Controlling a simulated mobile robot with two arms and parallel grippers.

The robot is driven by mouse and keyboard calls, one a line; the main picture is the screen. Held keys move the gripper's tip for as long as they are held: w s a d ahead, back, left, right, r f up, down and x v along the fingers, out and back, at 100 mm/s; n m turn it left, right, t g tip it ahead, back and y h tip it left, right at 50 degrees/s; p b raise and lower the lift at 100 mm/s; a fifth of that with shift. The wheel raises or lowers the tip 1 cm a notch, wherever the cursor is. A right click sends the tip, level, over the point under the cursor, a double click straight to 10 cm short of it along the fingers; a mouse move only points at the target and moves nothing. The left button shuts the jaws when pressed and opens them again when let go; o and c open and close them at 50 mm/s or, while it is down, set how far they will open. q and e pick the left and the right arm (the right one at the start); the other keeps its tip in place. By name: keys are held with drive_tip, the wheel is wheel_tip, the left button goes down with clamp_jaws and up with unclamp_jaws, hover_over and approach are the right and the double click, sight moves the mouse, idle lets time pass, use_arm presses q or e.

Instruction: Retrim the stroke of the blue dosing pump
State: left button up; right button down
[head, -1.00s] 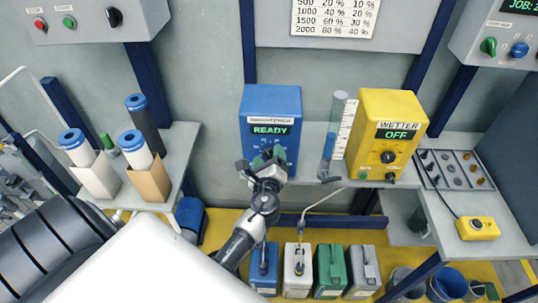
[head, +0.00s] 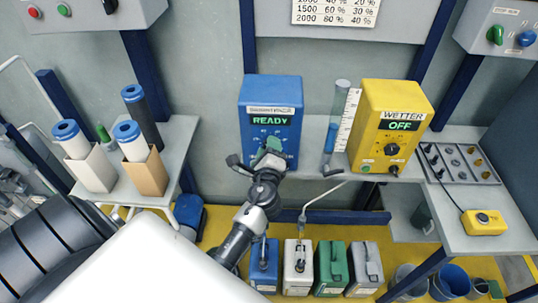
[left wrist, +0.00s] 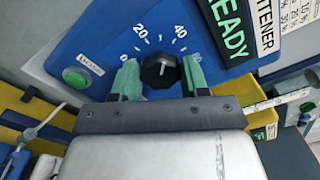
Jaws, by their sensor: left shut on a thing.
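The blue dosing pump (head: 285,92) stands on the back bench, and its green display (head: 270,121) reads READY. My left gripper (head: 265,158) is at the lower front of the pump and hides part of its dial in the head view. In the left wrist view, the green fingers of the gripper (left wrist: 160,80) are shut on the black stroke knob (left wrist: 160,72), one on each side. The knob's pale mark points up, roughly between 20 and 40 on the scale. A green button (left wrist: 75,77) is left of the dial. My right gripper is not in view.
A yellow wetter pump (head: 390,95) reading OFF and a clear measuring tube (head: 338,115) stand to the right. Several canisters, including a green one (head: 331,265), stand below. Boxed blue-capped cylinders (head: 137,140) are on the left. A yellow pendant (head: 482,223) lies far right.

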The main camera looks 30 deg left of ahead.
use_arm(q)
drive_tip(key=shift+n+b, duration=0.35)
drive_tip(key=shift+n, duration=0.75)
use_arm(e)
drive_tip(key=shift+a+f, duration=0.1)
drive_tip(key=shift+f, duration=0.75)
use_arm(q)
drive_tip(key=shift+f, duration=0.1)
drive_tip(key=o, duration=0.9)
drive_tip(key=shift+b+v, duration=1.25)
drive_tip(key=shift+v, duration=4.2)
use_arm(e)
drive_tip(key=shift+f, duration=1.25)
